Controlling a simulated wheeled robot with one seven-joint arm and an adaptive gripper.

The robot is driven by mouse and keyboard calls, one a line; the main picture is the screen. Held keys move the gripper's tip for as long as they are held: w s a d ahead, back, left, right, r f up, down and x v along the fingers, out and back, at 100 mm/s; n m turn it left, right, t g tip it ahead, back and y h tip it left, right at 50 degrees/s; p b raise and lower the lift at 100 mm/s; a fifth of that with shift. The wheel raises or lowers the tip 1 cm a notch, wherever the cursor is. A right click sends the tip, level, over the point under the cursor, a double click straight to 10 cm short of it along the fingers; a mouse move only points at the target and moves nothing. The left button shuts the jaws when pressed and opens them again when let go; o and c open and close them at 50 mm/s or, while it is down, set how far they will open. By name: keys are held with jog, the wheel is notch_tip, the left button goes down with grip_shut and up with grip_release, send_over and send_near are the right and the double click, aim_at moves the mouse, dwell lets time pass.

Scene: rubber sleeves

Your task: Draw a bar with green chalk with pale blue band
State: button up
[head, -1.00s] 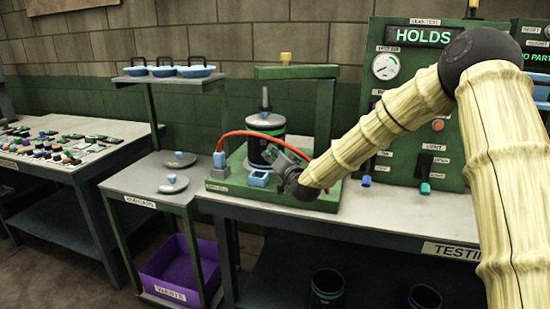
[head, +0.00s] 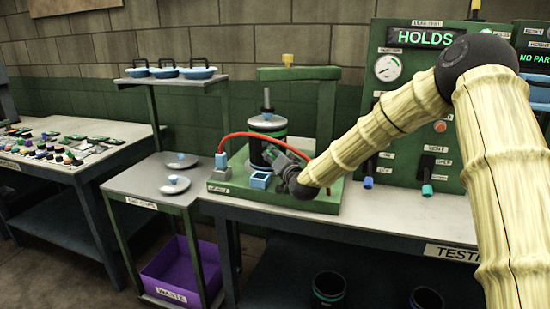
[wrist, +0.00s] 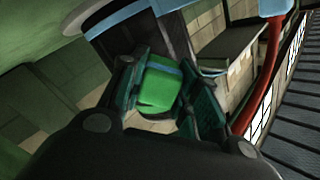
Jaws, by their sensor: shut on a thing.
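My gripper (head: 276,160) is at the green test stand (head: 330,200), in front of a black cylinder (head: 267,128) with a green band and a grey top. In the wrist view my gripper (wrist: 163,92) is shut on the green chalk with pale blue band (wrist: 158,86); the pale blue band shows near its far end. In the wrist view the chalk's far end is close to the dark cylinder wall (wrist: 150,38); I cannot tell if they touch. The chalk is hidden in the head view. No drawn bar is clearly visible.
A red hose (head: 240,135) arches over the stand beside my gripper. A gauge panel reading HOLDS (head: 425,37) stands right. Left are a grey shelf (head: 150,185), a purple bin (head: 180,270) and a cluttered table (head: 75,150).

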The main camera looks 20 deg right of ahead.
jog(key=shift+w+d, duration=0.2)
jog(key=shift+d, duration=1.8)
jog(key=shift+b, duration=0.3)
jog(key=shift+a, duration=0.15)
jog(key=shift+s+a+r, duration=0.1)
jog(key=shift+a, duration=1.9)
jog(key=shift+s, duration=0.1)
jog(key=shift+s+d, duration=0.25)
jog(key=shift+s, duration=1.2)
jog(key=shift+s+d, duration=0.2)
jog(key=shift+s, duration=1.25)
jog(key=shift+s, duration=0.1)
jog(key=shift+s+d, duration=0.15)
jog(key=shift+s, duration=1.25)
